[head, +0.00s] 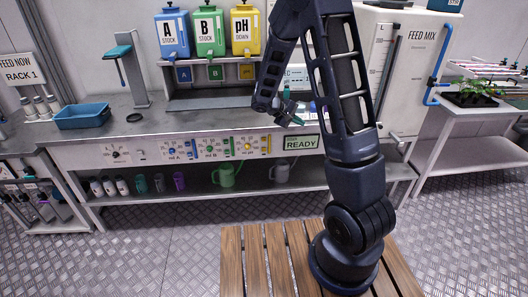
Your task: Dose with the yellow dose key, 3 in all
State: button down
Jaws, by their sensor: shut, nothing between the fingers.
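The dosing panel (130,152) runs along the front of the counter. It carries blue, green and yellow dials with small keys beside them. The yellow dial and key group (248,147) sits right of the green group (212,149). Which small part is the yellow dose key is too small to tell. My gripper (292,118) is shut and empty, up and to the right of the yellow group, near the counter's front edge. Its tips look teal. A green display (301,143) reads READY, just below and right of my gripper. The yellow pH DOWN tank (245,30) stands above.
A blue A tank (172,34) and green B tank (209,32) stand beside the yellow one. A blue tray (82,116) and a teal-topped stand (133,70) are on the counter's left. Bottles and jugs (225,176) fill the shelf below. A white FEED MIX tank (414,60) stands right.

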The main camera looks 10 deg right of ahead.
aim_at(264, 149)
jog(key=w+a+f+n+t, duration=0.3)
jog(key=a+f, duration=0.1)
jog(key=f, duration=0.6)
jog(key=w+a+f+n+t, duration=0.3)
jog(key=a+f, duration=0.2)
jog(key=f, duration=0.5)
jog(key=w+a+f+n+t, duration=0.2)
jog(key=a+f, duration=0.3)
jog(key=f, duration=0.5)
jog(key=shift+w+n+t, duration=0.4)
jog(key=shift+n+t, duration=0.2)
jog(key=shift+n, duration=0.3)
jog(key=shift+f, duration=0.1)
jog(key=shift+w, duration=4.4)
jog(key=shift+w, duration=0.2)
jog(key=shift+w, duration=0.25)
